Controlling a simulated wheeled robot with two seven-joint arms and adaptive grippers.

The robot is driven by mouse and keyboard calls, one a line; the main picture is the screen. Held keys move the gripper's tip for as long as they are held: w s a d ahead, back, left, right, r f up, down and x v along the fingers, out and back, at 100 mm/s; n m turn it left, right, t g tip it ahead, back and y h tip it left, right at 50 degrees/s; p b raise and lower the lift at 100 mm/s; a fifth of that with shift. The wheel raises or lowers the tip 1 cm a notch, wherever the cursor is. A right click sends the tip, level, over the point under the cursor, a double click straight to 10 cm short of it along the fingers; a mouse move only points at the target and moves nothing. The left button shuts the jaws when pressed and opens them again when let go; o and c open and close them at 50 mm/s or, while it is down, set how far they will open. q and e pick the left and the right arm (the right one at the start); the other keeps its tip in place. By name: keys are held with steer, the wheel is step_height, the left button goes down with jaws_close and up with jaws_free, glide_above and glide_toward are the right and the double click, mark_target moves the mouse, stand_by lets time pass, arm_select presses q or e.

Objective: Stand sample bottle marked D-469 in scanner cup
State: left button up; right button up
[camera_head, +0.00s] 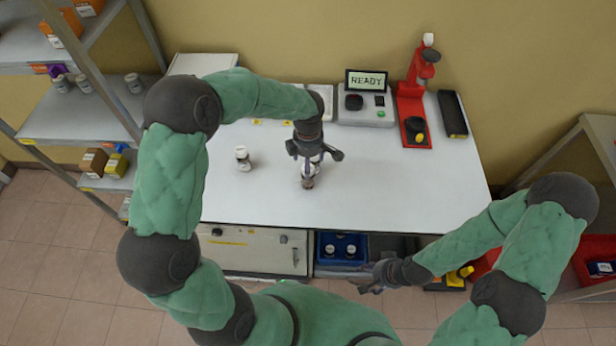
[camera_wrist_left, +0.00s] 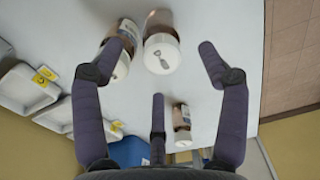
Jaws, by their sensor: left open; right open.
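My left gripper (camera_head: 313,157) is open above the middle of the white table, pointing down over small bottles. In the left wrist view its fingers are spread, with a white-capped brown bottle (camera_wrist_left: 162,45) in the gap. A second bottle (camera_wrist_left: 122,38) stands close beside it, partly behind one finger. A third bottle (camera_wrist_left: 182,120) stands farther off; it also shows in the head view (camera_head: 243,158). I cannot read D-469 on any label. A device with a READY screen (camera_head: 367,81) has a dark round cup (camera_head: 353,102). My right gripper (camera_head: 368,280) is open and empty before the table.
Shallow white trays (camera_wrist_left: 25,85) line the back. Shelving (camera_head: 85,130) stands at left. A blue crate (camera_head: 326,245) with bottles sits below.

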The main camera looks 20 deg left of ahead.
arm_select(q)
steer(key=shift+f, duration=3.25)
steer(key=shift+s, duration=0.1)
steer(key=c, duration=1.4)
steer(key=shift+r, duration=0.15)
steer(key=shift+r, duration=0.55)
steer(key=s+d+r, duration=0.1)
steer(key=s+r, duration=0.3)
steer(key=s+d+r, duration=0.2)
steer(key=s+r, duration=0.1)
steer(key=s, duration=0.1)
steer(key=s+d+r, duration=0.2)
steer(key=s+r, duration=0.2)
steer(key=s, duration=0.1)
steer(key=shift+s+r, duration=0.1)
steer(key=shift+r, duration=0.25)
